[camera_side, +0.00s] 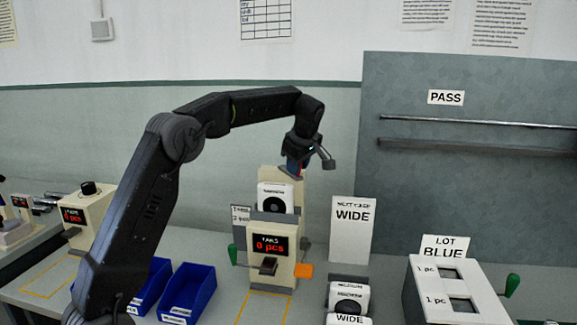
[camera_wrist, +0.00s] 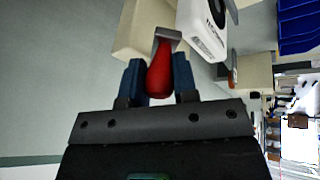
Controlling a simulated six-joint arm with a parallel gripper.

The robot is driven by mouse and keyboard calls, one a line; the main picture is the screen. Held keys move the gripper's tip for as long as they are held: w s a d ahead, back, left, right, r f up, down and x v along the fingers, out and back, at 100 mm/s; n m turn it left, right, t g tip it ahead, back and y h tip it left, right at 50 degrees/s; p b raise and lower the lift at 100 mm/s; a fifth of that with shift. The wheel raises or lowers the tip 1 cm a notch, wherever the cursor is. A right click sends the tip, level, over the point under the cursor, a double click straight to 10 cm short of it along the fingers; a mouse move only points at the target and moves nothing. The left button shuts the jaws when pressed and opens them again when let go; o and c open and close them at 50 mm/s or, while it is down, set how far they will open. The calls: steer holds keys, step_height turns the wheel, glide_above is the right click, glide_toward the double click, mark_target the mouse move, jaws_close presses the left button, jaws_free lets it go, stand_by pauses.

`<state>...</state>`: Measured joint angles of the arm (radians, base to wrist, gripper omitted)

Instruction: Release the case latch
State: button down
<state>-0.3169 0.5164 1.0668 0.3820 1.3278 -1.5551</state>
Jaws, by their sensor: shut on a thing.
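My gripper (camera_side: 293,169) is at the top of the beige winding station (camera_side: 277,245), just above a white case (camera_side: 265,190) with a dark round opening. In the wrist view, my gripper (camera_wrist: 160,76) has its blue fingers on both sides of a red handle (camera_wrist: 159,80) and is shut on it. The handle is joined to a grey metal piece (camera_wrist: 168,34) by the beige post; it looks like the case latch. The white case (camera_wrist: 203,30) shows right beside it. In the side view the handle is mostly hidden by the fingers.
The station's display (camera_side: 270,245) reads 0 pcs. A green knob (camera_side: 232,254) and an orange tab (camera_side: 303,270) flank it. Blue bins (camera_side: 187,291) stand left. A WIDE card (camera_side: 352,228), white cases (camera_side: 348,297) and a LOT BLUE box (camera_side: 455,290) stand right.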

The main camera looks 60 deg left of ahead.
steer(key=shift+w+a+n+g, duration=0.15)
steer(key=shift+w+n+g, duration=0.75)
steer(key=shift+w+n, duration=1.25)
steer(key=shift+s+n, duration=0.15)
steer(key=shift+n, duration=0.2)
steer(key=c, duration=0.9)
jaws_free()
steer(key=shift+a, duration=0.1)
steer(key=shift+s, duration=0.1)
